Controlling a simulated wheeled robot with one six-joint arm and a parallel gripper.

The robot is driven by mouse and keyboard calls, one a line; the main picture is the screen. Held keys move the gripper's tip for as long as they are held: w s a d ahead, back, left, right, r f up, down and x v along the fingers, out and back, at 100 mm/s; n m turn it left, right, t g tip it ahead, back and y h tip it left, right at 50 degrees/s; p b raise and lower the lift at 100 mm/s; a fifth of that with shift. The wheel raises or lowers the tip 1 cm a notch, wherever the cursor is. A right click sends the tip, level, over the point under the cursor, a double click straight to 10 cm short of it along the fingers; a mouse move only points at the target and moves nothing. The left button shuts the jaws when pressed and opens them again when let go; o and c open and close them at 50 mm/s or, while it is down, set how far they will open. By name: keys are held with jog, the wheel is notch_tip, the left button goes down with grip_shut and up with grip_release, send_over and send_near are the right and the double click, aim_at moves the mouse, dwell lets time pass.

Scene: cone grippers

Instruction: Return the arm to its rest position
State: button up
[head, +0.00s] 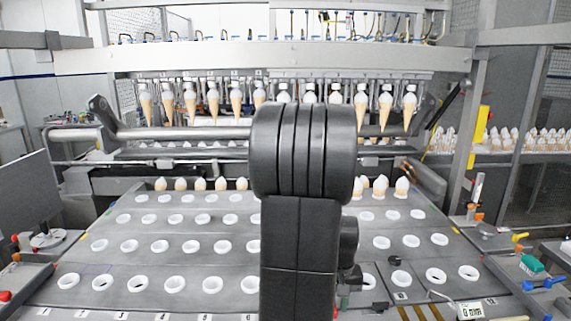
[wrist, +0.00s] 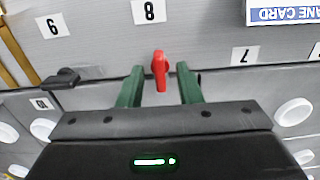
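My gripper (wrist: 160,82) shows in the wrist view with its two green fingers apart. A small red part (wrist: 160,66) shows between the fingers, with gaps on both sides, so it does not look gripped. Beyond the fingers is a grey panel edge with number labels, among them an 8 label (wrist: 149,11). In the head view my own dark arm stands upright in the middle of the picture and hides the centre of the machine. The gripper cannot be made out clearly there.
A grey panel (head: 215,262) with rows of white rings (head: 129,246) spreads before me. Cones (head: 236,98) hang in a row under the overhead beam (head: 200,57), and several more stand at the panel's back.

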dwell(0.4)
notch_tip(320, 180, up, 13)
notch_tip(320, 180, down, 14)
jog(key=shift+r, duration=0.25)
jog(key=shift+r+m, duration=0.15)
jog(key=shift+m, duration=0.25)
jog(key=m, duration=0.3)
jog(key=shift+m+p, duration=0.65)
jog(key=shift+m, duration=2.25)
